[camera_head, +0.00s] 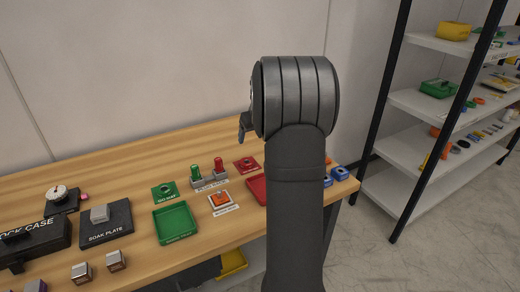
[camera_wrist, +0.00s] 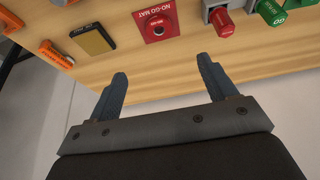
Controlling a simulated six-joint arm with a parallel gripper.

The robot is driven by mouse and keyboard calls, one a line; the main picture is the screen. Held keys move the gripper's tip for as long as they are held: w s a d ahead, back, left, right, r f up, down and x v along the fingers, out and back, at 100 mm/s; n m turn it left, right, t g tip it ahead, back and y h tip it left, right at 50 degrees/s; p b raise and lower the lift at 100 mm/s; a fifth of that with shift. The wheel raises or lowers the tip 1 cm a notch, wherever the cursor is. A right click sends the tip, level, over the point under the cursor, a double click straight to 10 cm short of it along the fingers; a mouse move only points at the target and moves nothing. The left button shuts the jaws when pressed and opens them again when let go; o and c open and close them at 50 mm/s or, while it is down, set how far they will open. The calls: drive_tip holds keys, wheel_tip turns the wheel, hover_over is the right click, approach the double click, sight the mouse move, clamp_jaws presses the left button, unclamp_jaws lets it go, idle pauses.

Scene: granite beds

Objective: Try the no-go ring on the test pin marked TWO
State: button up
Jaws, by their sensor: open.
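My gripper (camera_wrist: 164,82) is open and empty in the wrist view, its two dark fingers spread over the bench's edge. Beyond the fingers, a red no-go mat (camera_wrist: 140,16) carries a small ring (camera_wrist: 157,25) with a dark centre, apart from the gripper. The mat (camera_head: 254,161) also shows in the head view, left of my arm. Small metal blocks (camera_head: 81,272) stand at the front left of the bench; their markings are too small to read. I cannot tell which thing is the test pin marked TWO.
Red (camera_wrist: 224,23) and green (camera_wrist: 271,10) handled plugs stand in a grey holder beside the mat. A green tray (camera_head: 176,236), a partly hidden red tray (camera_head: 256,188), a soak plate (camera_head: 106,232) and a black case (camera_head: 40,242) occupy the bench. A shelf rack (camera_head: 420,100) stands right.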

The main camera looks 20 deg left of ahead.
drive_tip(key=a+m+h, duration=0.1)
drive_tip(key=a+m, duration=0.1)
drive_tip(key=m, duration=0.1)
drive_tip(key=m+h, duration=0.2)
drive_tip(key=m, duration=0.2)
approach(246, 159)
drive_tip(key=d+f, duration=0.1)
drive_tip(key=f, duration=0.2)
drive_tip(key=shift+s+d, duration=0.15)
drive_tip(key=shift+d, duration=0.2)
drive_tip(key=x, duration=0.5)
drive_tip(key=shift+s+a+f, duration=0.1)
drive_tip(key=shift+s+a, duration=0.1)
drive_tip(key=shift+a, duration=0.2)
drive_tip(key=c, duration=1.2)
